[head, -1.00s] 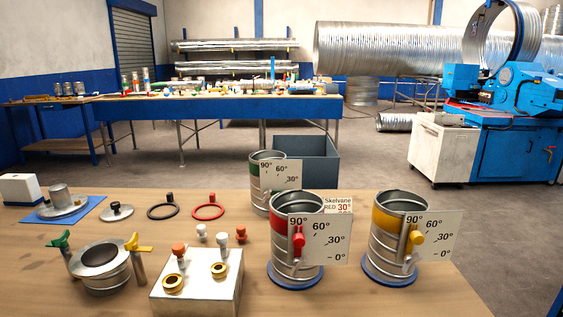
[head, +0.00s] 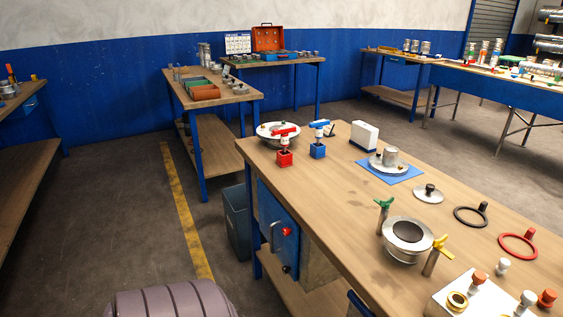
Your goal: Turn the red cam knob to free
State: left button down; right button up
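A red-handled piece (head: 284,147) with a red block base stands near the left end of the workbench (head: 350,215). Its red handle lies crosswise on top of a pale stem. A similar blue-handled piece (head: 318,139) stands just to its right. A red knob (head: 286,231) also shows on the blue cabinet front (head: 278,237) under the bench. I cannot tell for certain which of these red parts is the cam knob, nor read any free mark. Neither of my grippers is in view.
A shallow metal dish (head: 277,131) sits at the far left corner. A grey bin (head: 237,222) stands beside the bench. Open floor lies left.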

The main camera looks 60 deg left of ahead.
aim_at(286, 231)
jog(key=u, duration=2)
